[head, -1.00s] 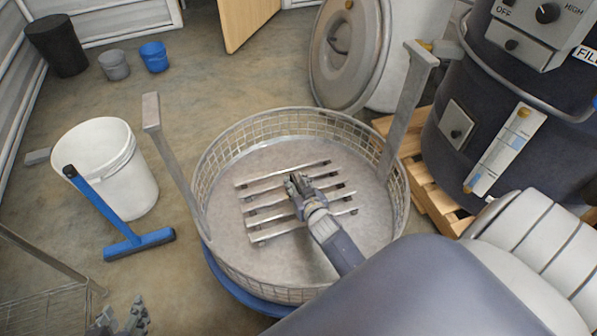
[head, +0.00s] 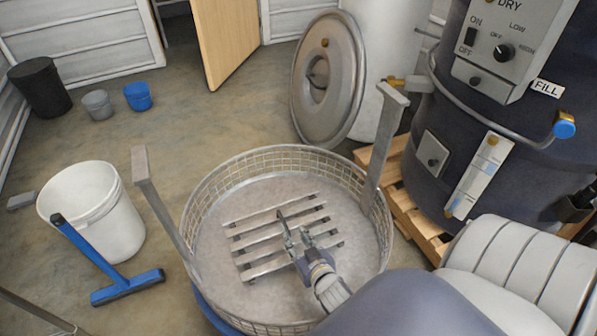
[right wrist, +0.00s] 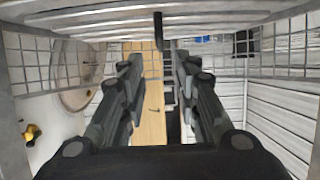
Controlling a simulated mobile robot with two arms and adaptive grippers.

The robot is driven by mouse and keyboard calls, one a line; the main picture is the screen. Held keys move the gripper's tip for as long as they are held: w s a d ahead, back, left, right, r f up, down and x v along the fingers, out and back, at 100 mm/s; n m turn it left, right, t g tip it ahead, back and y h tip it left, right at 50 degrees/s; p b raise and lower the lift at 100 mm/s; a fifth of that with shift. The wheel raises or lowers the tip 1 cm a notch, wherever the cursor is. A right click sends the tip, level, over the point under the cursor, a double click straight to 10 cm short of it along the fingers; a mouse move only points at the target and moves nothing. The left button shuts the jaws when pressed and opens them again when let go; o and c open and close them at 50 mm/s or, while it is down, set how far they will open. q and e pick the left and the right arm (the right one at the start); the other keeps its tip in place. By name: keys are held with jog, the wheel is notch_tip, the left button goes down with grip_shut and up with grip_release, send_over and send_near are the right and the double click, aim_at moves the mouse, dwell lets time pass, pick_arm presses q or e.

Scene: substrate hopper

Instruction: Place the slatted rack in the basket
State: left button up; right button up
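The slatted rack (head: 260,212), several pale metal bars joined by dark spacers, lies on the floor inside the round wire-mesh basket (head: 240,168). The basket has two upright metal posts. My right gripper (head: 294,235) is over the near middle of the rack, with its fingers apart. Its fingers cover part of the slats, so contact with them is hard to tell. In the right wrist view the fingers (right wrist: 159,62) stand open with a gap between them. Pale slats (right wrist: 100,32) and a dark spacer cross the top of that view. My left gripper is not in view.
A white bucket (head: 110,225) and a blue squeegee (head: 128,287) stand left of the basket. A dark hopper machine (head: 400,180) on a wooden pallet (head: 412,222) is at the right. A round metal lid (head: 325,75) leans behind.

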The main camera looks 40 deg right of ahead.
jog(key=shift+s+r+g, duration=0.25)
jog(key=shift+r+g, duration=0.05)
jog(key=shift+r, duration=0.15)
jog(key=s+a+r+n+g+y, duration=0.1)
jog(key=s+a+r+g, duration=0.3)
jog(key=s, duration=0.4)
jog(key=s+a+r+n+g+y, duration=0.2)
jog(key=s+a+r+n+g, duration=0.1)
jog(key=s+a, duration=0.3)
jog(key=s+r+g, duration=0.1)
jog(key=s, duration=0.1)
jog(key=shift+s+n+g, duration=0.35)
jog(key=shift+n+g, duration=0.05)
